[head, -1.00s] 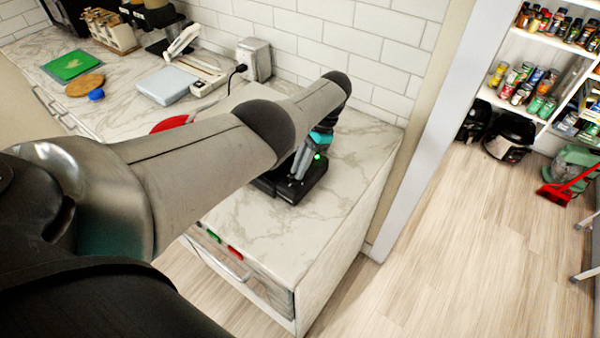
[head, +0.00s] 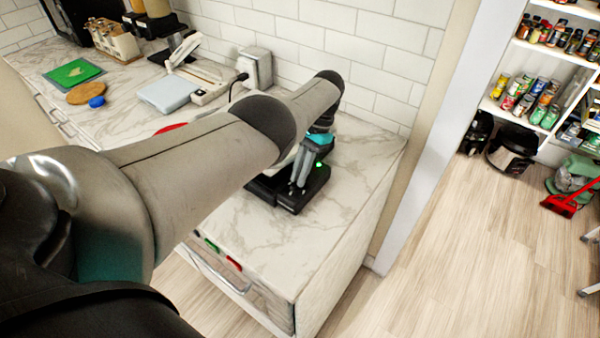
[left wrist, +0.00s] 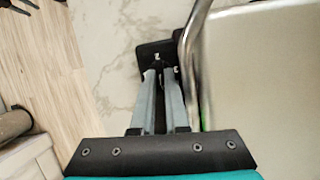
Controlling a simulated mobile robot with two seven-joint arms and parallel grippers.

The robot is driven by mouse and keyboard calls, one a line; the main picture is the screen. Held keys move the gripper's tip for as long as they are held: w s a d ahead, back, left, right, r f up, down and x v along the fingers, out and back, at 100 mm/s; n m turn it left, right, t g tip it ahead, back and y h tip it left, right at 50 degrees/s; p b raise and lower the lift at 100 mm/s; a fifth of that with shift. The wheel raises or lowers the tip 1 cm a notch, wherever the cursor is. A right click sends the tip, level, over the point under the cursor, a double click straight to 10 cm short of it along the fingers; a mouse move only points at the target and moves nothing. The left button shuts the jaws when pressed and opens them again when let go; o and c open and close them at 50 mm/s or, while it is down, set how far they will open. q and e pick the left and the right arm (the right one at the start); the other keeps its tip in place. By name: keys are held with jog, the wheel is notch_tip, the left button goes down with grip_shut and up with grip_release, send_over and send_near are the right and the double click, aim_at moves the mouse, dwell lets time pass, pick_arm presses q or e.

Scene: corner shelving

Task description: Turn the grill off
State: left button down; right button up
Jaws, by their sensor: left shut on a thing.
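The grill (head: 290,199) stands near the right end of the marble counter, with its black base and a lit green light (head: 319,165) showing. Much of it is hidden behind my left arm in the head view. My left gripper (head: 297,184) points down at the front of the black base. In the left wrist view its grey fingers (left wrist: 160,74) are close together, shut on a small dark part of the grill (left wrist: 155,52). That part is mostly hidden between the fingertips. A metal bar and a pale smooth panel (left wrist: 262,75) lie right beside the fingers. My right gripper is not in view.
A toaster-like metal appliance (head: 255,66), a pale blue scale (head: 168,94) and a green board (head: 75,72) stand farther back on the counter (head: 345,190). The tiled wall is close behind the grill.

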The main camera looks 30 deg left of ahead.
pick_arm(q)
jog(key=c, duration=0.9)
grip_release()
jog(key=shift+a, duration=0.1)
jog(key=shift+r, duration=0.15)
